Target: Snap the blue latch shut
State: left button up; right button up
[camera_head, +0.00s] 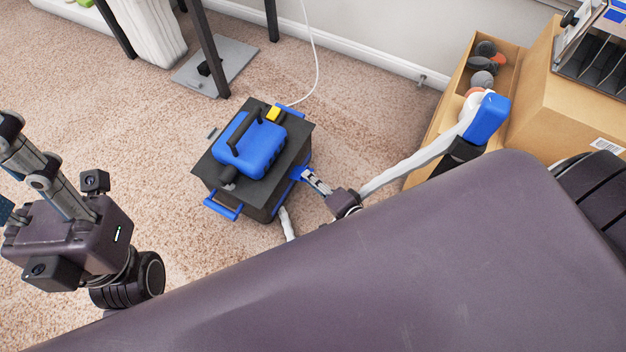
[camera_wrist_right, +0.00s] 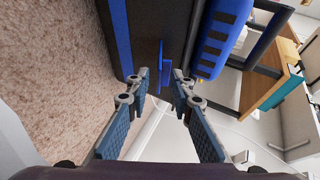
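A dark box (camera_head: 250,200) with blue fittings stands on the carpet in the head view. A blue latch (camera_head: 297,173) sticks out on its right side. In the right wrist view, a thin blue latch piece (camera_wrist_right: 165,78) stands out from the box's dark side (camera_wrist_right: 160,35). My right gripper (camera_head: 309,177) is at that side of the box. In the right wrist view, its two fingertips (camera_wrist_right: 161,76) are apart with the latch piece between or just beyond them; I cannot tell whether they touch it.
A blue case (camera_head: 262,150) with a black handle lies on the box, beside a yellow block (camera_head: 273,114). A blue handle (camera_head: 222,207) sticks out at the front left. Cardboard boxes (camera_head: 545,100) stand at the right, and black legs (camera_head: 205,50) behind. Carpet left of the box is free.

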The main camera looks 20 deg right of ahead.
jog(key=v, duration=0.7)
jog(key=shift+s, duration=0.2)
jog(key=shift+d+r, duration=0.1)
